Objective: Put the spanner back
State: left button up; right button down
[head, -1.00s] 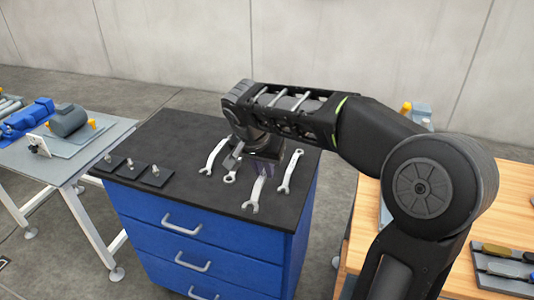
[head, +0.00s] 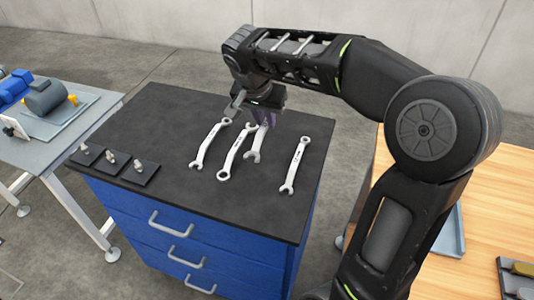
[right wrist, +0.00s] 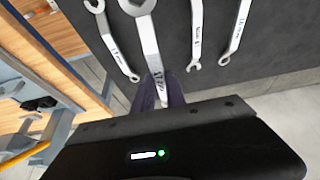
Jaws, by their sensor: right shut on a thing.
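My right gripper (head: 264,118) is shut on a silver spanner (head: 256,146), its open jaw pointing toward the front of the cabinet. The right wrist view shows this spanner (right wrist: 149,45) between the fingers, larger than its neighbours; it looks held above the black top. Three other silver spanners lie on the top: one at the left (head: 207,148), one in the middle (head: 234,154) close beside the held one, and one at the right (head: 296,166). The held spanner's gripped end is partly hidden by the fingers. My left gripper is out of view.
The blue drawer cabinet (head: 185,226) has a dark top, with three small black plates (head: 113,164) bearing metal knobs at its left front edge. A grey table (head: 62,138) stands left, a wooden bench (head: 505,185) right. The front of the top is mostly clear.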

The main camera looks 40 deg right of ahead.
notch_tip(320, 180, down, 6)
jog(key=shift+f, duration=0.1)
dwell(0.4)
jog(key=shift+f+p, duration=0.45)
jog(key=shift+f, duration=1.4)
jog(key=shift+f, duration=0.15)
jog(key=c, duration=1.4)
grip_release()
jog(key=shift+o, duration=0.2)
